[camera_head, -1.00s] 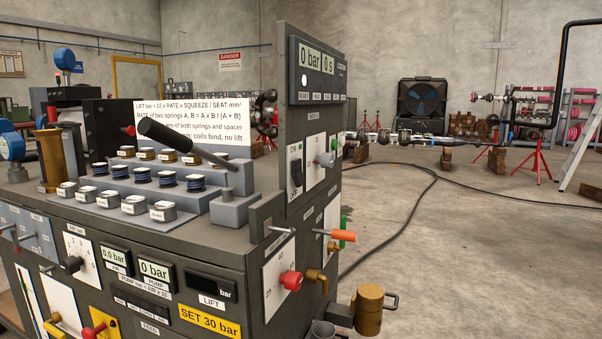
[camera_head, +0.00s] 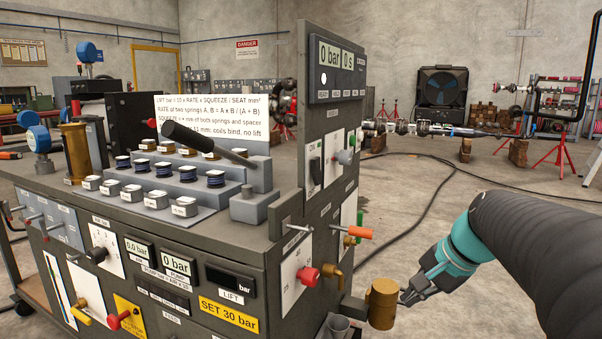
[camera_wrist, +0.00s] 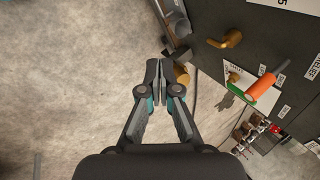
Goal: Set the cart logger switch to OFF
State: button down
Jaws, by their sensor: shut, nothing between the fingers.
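The cart (camera_head: 160,225) fills the left and middle of the head view. My gripper (camera_head: 404,299) is shut and empty, low beside the brass cylinder (camera_head: 383,303) at the cart's right. In the wrist view my gripper (camera_wrist: 159,68) points toward the cart; the dark switch is not identifiable there.
An orange handle (camera_head: 358,232), a red knob (camera_head: 308,274) and brass fittings (camera_head: 333,275) stick out from the side wall. A grey cup (camera_head: 340,327) is near the brass cylinder. Open concrete floor (camera_head: 420,235) lies right of the cart, with a hose across it.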

aim_at(318, 179)
jog(key=w+d+r+m+t+y, duration=0.2)
jog(key=w+r+m+y, duration=0.2)
jog(key=w+r+m, duration=0.6)
jog(key=s+a+r+m+y, duration=0.1)
jog(key=a+r+y, duration=0.1)
jog(key=r, duration=0.4)
jog(key=a+r+m+y, duration=0.1)
jog(key=a+r+y, duration=0.1)
jog(key=r, duration=0.5)
jog(key=shift+s+a+m+y, duration=0.2)
jog(key=shift+s+m+y, duration=0.2)
jog(key=x, duration=1.4)
jog(key=shift+w, duration=0.1)
